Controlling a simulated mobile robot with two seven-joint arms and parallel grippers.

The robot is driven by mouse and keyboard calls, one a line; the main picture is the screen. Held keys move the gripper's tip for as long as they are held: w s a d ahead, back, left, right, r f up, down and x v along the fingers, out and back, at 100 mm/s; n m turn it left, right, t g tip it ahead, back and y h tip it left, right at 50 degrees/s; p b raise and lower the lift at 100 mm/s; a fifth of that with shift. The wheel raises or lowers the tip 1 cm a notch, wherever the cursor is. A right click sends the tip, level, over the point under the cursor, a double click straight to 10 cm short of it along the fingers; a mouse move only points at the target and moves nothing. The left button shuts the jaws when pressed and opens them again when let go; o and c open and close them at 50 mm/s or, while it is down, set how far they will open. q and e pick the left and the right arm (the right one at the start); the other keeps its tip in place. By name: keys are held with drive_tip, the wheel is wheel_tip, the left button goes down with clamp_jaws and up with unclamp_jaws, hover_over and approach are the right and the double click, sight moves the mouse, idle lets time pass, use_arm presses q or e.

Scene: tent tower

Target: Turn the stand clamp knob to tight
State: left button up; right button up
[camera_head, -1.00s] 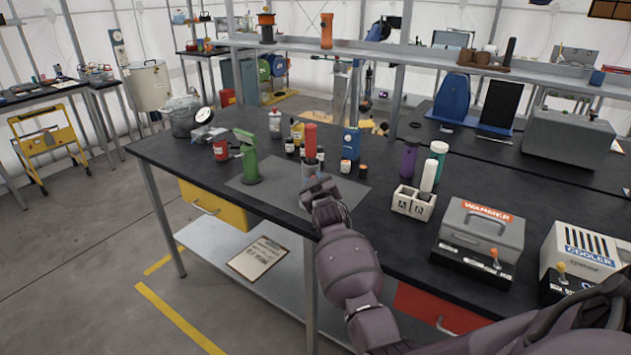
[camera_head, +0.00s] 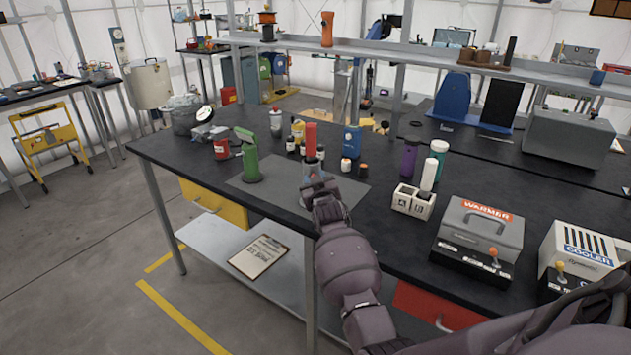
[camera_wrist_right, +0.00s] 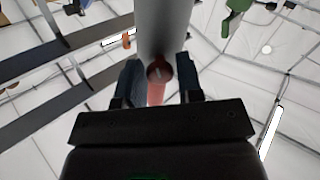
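The stand is a grey post (camera_head: 312,169) with a red cylinder (camera_head: 311,139) at its top, upright on the dark grey mat. Its lower part is hidden behind my right gripper (camera_head: 325,187). In the right wrist view, the grey post (camera_wrist_right: 164,25) rises in front of the gripper. A small round reddish-brown knob (camera_wrist_right: 160,72) with a marked face sits between the two dark fingers of my right gripper (camera_wrist_right: 160,80). The fingers are apart, with visible gaps beside the knob. The red cylinder shows behind it. My left gripper is out of view.
A green device (camera_head: 249,158) stands left of the post on the mat (camera_head: 270,190). Small bottles and a blue container (camera_head: 351,142) stand behind. A white rack (camera_head: 412,202), the warmer (camera_head: 477,237) and the cooler (camera_head: 580,257) are to the right on the black bench.

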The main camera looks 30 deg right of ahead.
drive_tip(key=o, duration=0.3)
drive_tip(key=v, duration=1.1)
drive_tip(key=shift+p, duration=0.4)
drive_tip(key=shift+d, duration=0.1)
